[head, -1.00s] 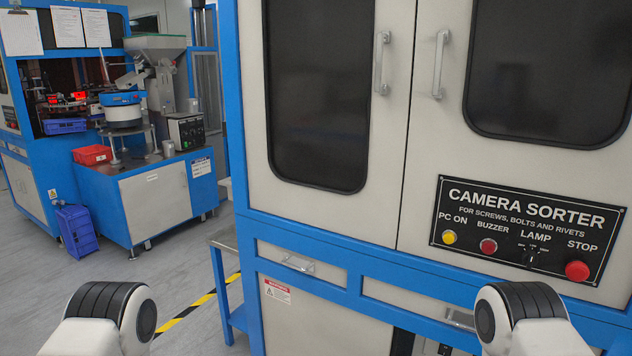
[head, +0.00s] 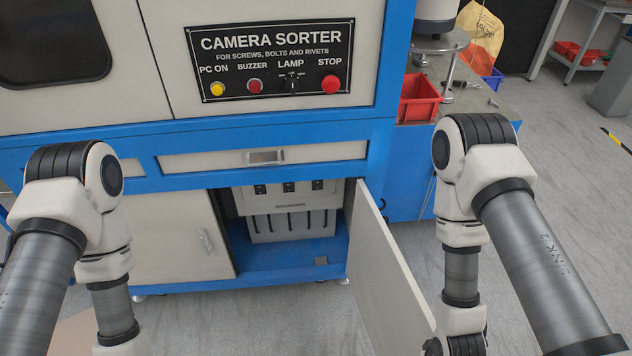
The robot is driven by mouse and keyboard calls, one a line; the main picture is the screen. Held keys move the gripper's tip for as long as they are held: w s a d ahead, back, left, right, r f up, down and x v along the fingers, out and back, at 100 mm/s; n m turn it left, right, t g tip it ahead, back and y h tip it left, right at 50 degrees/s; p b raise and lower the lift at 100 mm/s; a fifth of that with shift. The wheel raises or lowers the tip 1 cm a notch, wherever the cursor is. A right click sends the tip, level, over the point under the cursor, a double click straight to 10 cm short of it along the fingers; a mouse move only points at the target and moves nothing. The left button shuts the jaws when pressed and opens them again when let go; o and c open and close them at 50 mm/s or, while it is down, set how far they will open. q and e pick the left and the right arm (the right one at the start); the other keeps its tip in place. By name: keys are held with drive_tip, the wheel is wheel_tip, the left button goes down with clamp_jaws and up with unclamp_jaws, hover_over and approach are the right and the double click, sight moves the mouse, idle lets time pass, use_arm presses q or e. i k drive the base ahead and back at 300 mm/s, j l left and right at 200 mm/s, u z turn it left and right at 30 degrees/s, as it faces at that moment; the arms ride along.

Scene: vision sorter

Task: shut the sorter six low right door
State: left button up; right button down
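The sorter's low right door (head: 385,270) is a pale panel that stands wide open, swung out toward me from its hinge on the right side of the opening. Behind it the lower compartment (head: 285,262) shows, with a blue floor and a grey unit inside. My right arm stands to the right of the door, with its lower part close to the door's outer edge; I cannot tell if they touch. My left arm is in front of the shut low left door (head: 170,238). Both grippers are below the picture and out of view.
The camera sorter's control panel (head: 268,62) and a drawer (head: 263,156) are above the opening. A bench with a red bin (head: 418,98) stands at the right, behind my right arm. A rack (head: 590,40) is at the far right. Grey floor is free at the right.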

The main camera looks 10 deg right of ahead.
sight(398, 319)
drive_tip(key=k, duration=0.15)
drive_tip(key=l+u, duration=0.3)
drive_tip(key=l, duration=0.35)
drive_tip(key=l+u, duration=0.15)
drive_tip(key=l, duration=0.4)
drive_tip(key=l+u, duration=0.2)
drive_tip(key=l, duration=0.35)
drive_tip(key=k+l+u, duration=0.15)
drive_tip(key=l, duration=0.4)
drive_tip(key=k+l+u, duration=0.2)
drive_tip(key=l, duration=0.35)
drive_tip(key=i, duration=0.05)
